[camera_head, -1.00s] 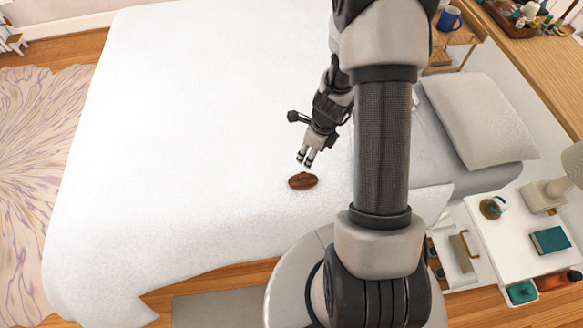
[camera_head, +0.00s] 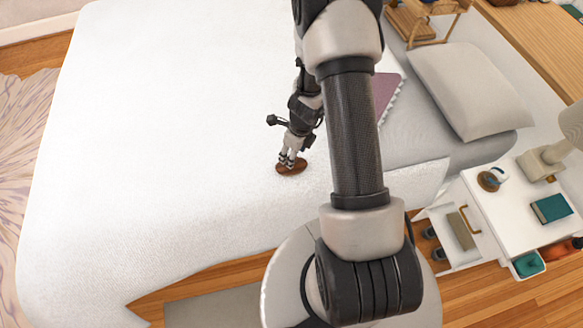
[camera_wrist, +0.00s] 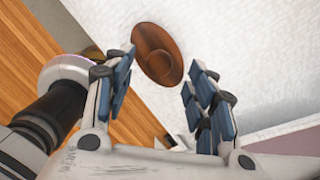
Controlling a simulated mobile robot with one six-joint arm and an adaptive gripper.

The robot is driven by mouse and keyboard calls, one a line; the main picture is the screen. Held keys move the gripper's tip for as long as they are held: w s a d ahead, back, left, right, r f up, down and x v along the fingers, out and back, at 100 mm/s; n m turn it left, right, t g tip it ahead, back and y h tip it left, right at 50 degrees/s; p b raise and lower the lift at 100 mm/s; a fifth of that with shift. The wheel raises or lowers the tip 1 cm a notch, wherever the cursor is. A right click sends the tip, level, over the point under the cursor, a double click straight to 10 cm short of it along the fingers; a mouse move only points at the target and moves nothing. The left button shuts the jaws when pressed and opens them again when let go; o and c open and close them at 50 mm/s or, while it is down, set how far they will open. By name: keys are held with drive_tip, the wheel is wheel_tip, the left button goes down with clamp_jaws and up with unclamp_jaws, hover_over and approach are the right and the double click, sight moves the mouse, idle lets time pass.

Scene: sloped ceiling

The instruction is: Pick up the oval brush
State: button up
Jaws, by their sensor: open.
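The oval brush (camera_head: 291,168) is brown and lies on the white bed cover near the bed's front edge. In the wrist view the brush (camera_wrist: 152,48) shows as a dark brown oval with a raised round middle, beyond and between my fingertips. My gripper (camera_head: 287,161) points down at the brush and hides part of it in the head view. In the wrist view my gripper (camera_wrist: 158,78) is open, with nothing between its blue-padded fingers. I cannot tell whether the fingertips touch the brush.
The white bed (camera_head: 150,120) is wide and clear to the left. A grey pillow (camera_head: 470,90) and a mauve item (camera_head: 384,95) lie to the right. A white nightstand (camera_head: 505,215) with an open drawer (camera_head: 455,240) stands at the lower right.

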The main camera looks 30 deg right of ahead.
sight(301, 164)
drive_tip(key=f+b, duration=0.2)
drive_tip(key=f, duration=0.1)
drive_tip(key=f+b, duration=0.1)
drive_tip(key=f, duration=0.1)
drive_tip(key=shift+w+a+b, duration=0.2)
drive_tip(key=shift+w+b, duration=0.1)
drive_tip(key=shift+b, duration=0.05)
drive_tip(key=shift+c, duration=0.2)
clamp_jaws()
